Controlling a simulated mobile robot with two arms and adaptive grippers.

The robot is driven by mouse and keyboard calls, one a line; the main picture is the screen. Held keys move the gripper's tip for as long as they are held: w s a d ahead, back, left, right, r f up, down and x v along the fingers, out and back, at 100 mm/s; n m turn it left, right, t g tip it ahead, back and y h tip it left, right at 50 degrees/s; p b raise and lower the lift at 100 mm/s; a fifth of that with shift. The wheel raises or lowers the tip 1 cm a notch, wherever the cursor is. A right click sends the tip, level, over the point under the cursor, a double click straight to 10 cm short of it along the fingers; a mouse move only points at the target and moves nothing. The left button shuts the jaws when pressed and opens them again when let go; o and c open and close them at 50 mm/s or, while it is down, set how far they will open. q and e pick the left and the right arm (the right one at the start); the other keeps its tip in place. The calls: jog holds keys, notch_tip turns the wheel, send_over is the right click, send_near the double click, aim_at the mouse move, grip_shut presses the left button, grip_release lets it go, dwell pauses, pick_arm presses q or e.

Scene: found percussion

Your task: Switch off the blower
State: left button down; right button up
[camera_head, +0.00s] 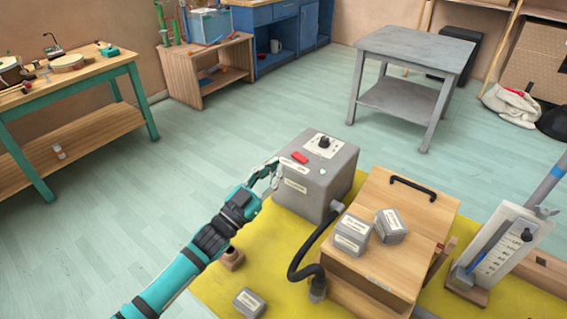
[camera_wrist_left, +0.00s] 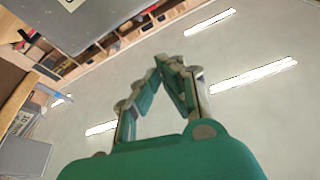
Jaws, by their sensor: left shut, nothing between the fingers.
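The blower (camera_head: 318,178) is a grey box standing on the yellow surface in the head view. Its top carries a black knob on a white label (camera_head: 323,145), a red button (camera_head: 300,157) and a small pale green spot beside it. A black hose runs from its lower right side. My left gripper (camera_head: 276,165) is shut and empty at the blower's upper left edge, near the red button; I cannot tell whether it touches the box. In the left wrist view the closed fingers (camera_wrist_left: 160,65) show, with a grey box corner at upper left. My right gripper is not in view.
A wooden box (camera_head: 380,262) with grey labelled blocks (camera_head: 352,234) stands right of the blower. Another grey block (camera_head: 249,303) lies on the yellow mat (camera_head: 268,245). A gauge stand (camera_head: 495,250) is at far right. Open floor lies behind, before a grey table (camera_head: 415,45).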

pick_arm(q)
notch_tip(320, 180, up, 2)
jog(key=r+b, duration=0.1)
jog(key=b, duration=0.2)
send_over(294, 164)
jog(key=shift+s+d+f, duration=0.25)
jog(key=shift+s, duration=0.15)
jog(key=f+b, duration=0.2)
jog(key=shift+w+a+f, duration=0.1)
jog(key=shift+w+f, duration=0.1)
jog(key=shift+f, duration=0.1)
jog(key=shift+w+a+f+b, duration=0.1)
jog(key=shift+a+f+b, duration=0.1)
jog(key=shift+f+b, duration=0.4)
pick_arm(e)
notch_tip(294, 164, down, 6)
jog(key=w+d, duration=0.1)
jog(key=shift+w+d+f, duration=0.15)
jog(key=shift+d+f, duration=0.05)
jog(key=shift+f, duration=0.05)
